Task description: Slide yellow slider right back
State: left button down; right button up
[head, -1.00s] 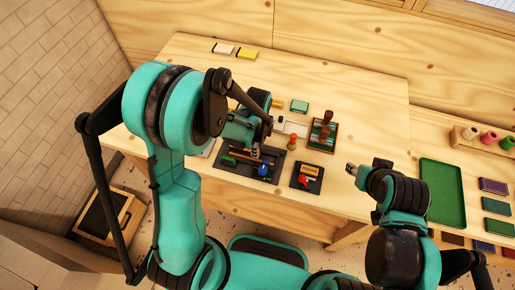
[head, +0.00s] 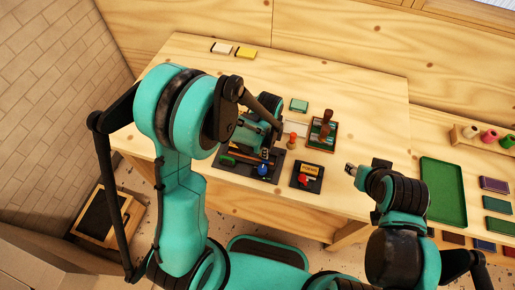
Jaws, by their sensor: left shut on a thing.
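My left gripper (head: 265,154) is low over the dark tray (head: 226,171) near the table's front edge. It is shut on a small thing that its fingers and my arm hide. In that tray lie a green piece (head: 228,161), an orange bar partly covered by my arm, and a blue knob (head: 263,169) just below the fingers. I cannot make out a yellow slider there.
An orange peg (head: 292,141) stands just right of my left gripper. Behind it are a framed green pad with a brown-handled stamp (head: 325,120) and a green box (head: 299,105). A green tray (head: 443,193) lies at right. The table's back middle is clear.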

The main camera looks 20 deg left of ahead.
pick_arm(q)
jog(key=d, duration=0.3)
jog(key=shift+s+d, duration=0.1)
jog(key=shift+d, duration=0.15)
jog(key=shift+a, duration=0.1)
jog(key=c, duration=1.5)
grip_release()
jog(key=shift+d, duration=0.2)
jog(key=shift+a, duration=0.1)
jog(key=shift+r, duration=0.4)
notch_tip(320, 180, up, 11)
jog(key=shift+r, duration=0.1)
